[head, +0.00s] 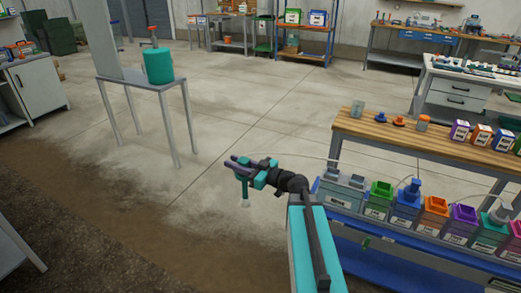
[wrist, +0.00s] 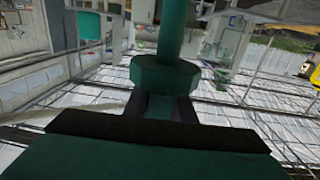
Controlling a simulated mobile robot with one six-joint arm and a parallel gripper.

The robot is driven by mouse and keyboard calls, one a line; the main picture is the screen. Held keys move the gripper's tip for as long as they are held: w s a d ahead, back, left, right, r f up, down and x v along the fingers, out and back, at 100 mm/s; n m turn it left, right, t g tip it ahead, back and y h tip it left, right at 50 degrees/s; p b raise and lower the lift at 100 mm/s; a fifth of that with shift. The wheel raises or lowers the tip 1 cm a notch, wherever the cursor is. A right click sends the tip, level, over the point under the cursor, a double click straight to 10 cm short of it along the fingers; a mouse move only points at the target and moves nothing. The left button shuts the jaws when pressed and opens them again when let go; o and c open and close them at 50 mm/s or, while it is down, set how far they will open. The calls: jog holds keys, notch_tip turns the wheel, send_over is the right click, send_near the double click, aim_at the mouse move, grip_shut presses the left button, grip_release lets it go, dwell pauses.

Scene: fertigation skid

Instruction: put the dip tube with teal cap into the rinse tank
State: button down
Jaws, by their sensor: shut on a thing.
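My gripper (head: 246,168) is stretched out left of the bench, over open floor. It is shut on the dip tube with teal cap (head: 245,190), which hangs down roughly upright with a pale lower end. In the wrist view, the dip tube's teal collar and stem (wrist: 166,72) show at the fingers of my gripper (wrist: 164,106). A teal cylindrical tank (head: 159,66) stands on a grey table at the upper left, apart from the tube; I cannot tell for sure that it is the rinse tank. It seems to show in the wrist view too (wrist: 90,25).
The grey table (head: 140,78) has thin legs and a tall grey panel. At right, a row of containers with coloured tops (head: 407,204) fronts a wooden bench (head: 375,132). A thin pale hose arcs from near my gripper rightward.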

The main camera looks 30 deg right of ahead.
jog(key=s+a+f+n+g+y, duration=0.1)
jog(key=s+a+n+g+y, duration=0.1)
jog(key=a, duration=0.5)
jog(key=s+a+f+n+g+y, duration=0.1)
jog(key=s+a+n+g+y, duration=0.1)
jog(key=a, duration=0.4)
jog(key=shift+s+a+f+g+y, duration=0.3)
jog(key=shift+s+a+f+y, duration=0.15)
jog(key=shift+s, duration=0.3)
